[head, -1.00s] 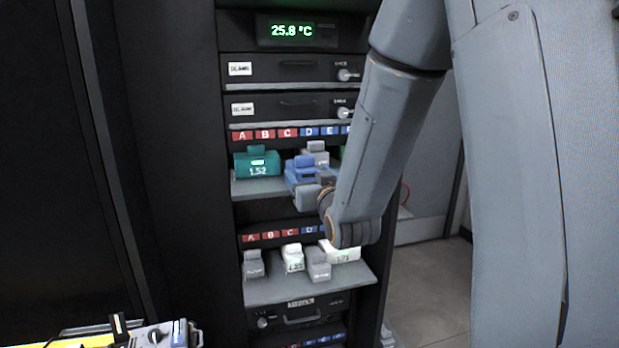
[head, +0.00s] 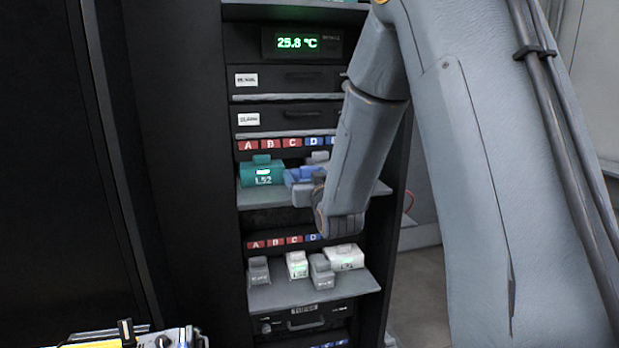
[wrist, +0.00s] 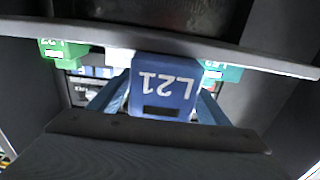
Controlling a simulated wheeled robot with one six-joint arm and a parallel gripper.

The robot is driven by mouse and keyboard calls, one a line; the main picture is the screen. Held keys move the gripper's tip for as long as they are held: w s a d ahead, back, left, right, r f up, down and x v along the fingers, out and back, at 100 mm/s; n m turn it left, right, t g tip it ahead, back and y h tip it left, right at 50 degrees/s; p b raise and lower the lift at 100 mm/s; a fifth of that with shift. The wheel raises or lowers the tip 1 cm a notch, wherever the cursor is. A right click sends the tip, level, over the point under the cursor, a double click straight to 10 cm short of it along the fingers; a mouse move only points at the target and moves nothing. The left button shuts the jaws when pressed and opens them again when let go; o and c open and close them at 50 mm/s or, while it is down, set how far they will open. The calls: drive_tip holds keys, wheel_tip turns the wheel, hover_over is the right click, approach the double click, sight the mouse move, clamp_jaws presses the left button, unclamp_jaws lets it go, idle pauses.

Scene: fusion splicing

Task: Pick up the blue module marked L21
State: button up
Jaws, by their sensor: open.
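The blue module marked L21 (wrist: 163,88) fills the middle of the wrist view, its label upside down there. In the head view the blue module (head: 297,175) sits on the upper open shelf (head: 262,197), right of a teal module marked L52 (head: 262,174). My gripper (wrist: 158,108) is open, with one finger on each side of the blue module in the wrist view. I cannot tell whether the fingers touch it. In the head view my gripper (head: 306,191) and forearm hide part of the module.
In the wrist view a green module (wrist: 58,52) stands left and the teal one (wrist: 222,72) right. A lower shelf (head: 285,297) holds several grey and white modules. A yellow-topped device (head: 130,338) is at the bottom left. Shelf edges lie close to my gripper.

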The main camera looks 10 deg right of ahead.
drive_tip(key=shift+w, duration=0.15)
drive_tip(key=c, duration=1.3)
drive_tip(key=shift+s+a, duration=0.15)
drive_tip(key=shift+s, duration=0.4)
drive_tip(key=shift+s+a, duration=0.15)
drive_tip(key=shift+a, duration=0.05)
drive_tip(key=o, duration=1.3)
drive_tip(key=shift+d, duration=0.15)
drive_tip(key=s+b, duration=0.2)
drive_tip(key=s, duration=0.5)
drive_tip(key=shift+s+d, duration=0.15)
drive_tip(key=shift+s, duration=0.25)
